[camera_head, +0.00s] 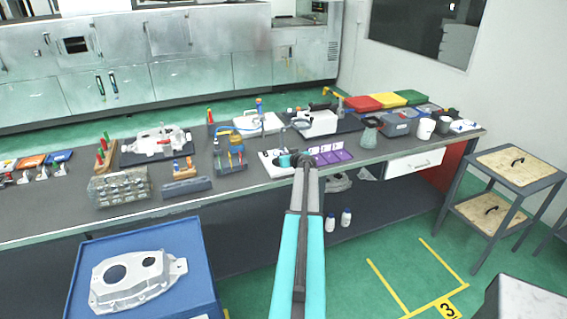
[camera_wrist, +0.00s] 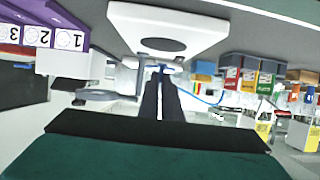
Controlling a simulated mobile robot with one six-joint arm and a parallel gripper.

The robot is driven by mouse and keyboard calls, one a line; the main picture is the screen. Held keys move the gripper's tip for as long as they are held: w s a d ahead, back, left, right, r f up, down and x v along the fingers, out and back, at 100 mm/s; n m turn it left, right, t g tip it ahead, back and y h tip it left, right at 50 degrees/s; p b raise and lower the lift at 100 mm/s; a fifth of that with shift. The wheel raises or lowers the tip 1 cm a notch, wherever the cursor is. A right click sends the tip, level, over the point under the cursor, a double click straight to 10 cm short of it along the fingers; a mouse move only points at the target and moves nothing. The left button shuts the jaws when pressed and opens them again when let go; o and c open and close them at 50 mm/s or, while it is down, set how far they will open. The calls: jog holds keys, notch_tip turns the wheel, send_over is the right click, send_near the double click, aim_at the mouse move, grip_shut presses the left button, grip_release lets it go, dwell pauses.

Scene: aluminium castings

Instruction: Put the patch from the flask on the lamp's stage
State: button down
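My gripper (camera_head: 303,160) is at the bench's front edge, beside a white plate with a teal part (camera_head: 284,160) on it. In the wrist view its two dark fingers (camera_wrist: 160,78) lie close together, and their tips meet a small pale and blue thing by a white base (camera_wrist: 190,22) with a dark oval. I cannot tell whether they grip it. A grey-green flask-shaped vessel (camera_head: 370,133) stands on the bench further right; I cannot tell if it is the task's flask. I cannot make out a patch, nor tell which thing is the lamp's stage.
A purple holder (camera_head: 343,156) with numbered cards lies right of my gripper; it also shows in the wrist view (camera_wrist: 68,38). Red (camera_head: 362,103), yellow and green lids stand behind. A tool rack (camera_head: 231,163) and a bin of castings (camera_head: 118,187) are left.

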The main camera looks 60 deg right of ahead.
jog(key=shift+w+f+p, duration=0.1)
jog(key=shift+f+p, duration=0.8)
jog(key=shift+f, duration=0.85)
jog(key=shift+f+b, duration=0.2)
jog(key=shift+b, duration=0.2)
jog(key=c, duration=2)
grip_release()
jog(key=shift+r+p, duration=0.3)
jog(key=shift+p, duration=0.2)
jog(key=shift+s+a+b, duration=0.35)
jog(key=shift+s+b, duration=0.1)
jog(key=shift+s, duration=0.05)
jog(key=shift+b+v, duration=1.95)
jog(key=shift+v, duration=3.4)
jog(key=shift+r, duration=0.2)
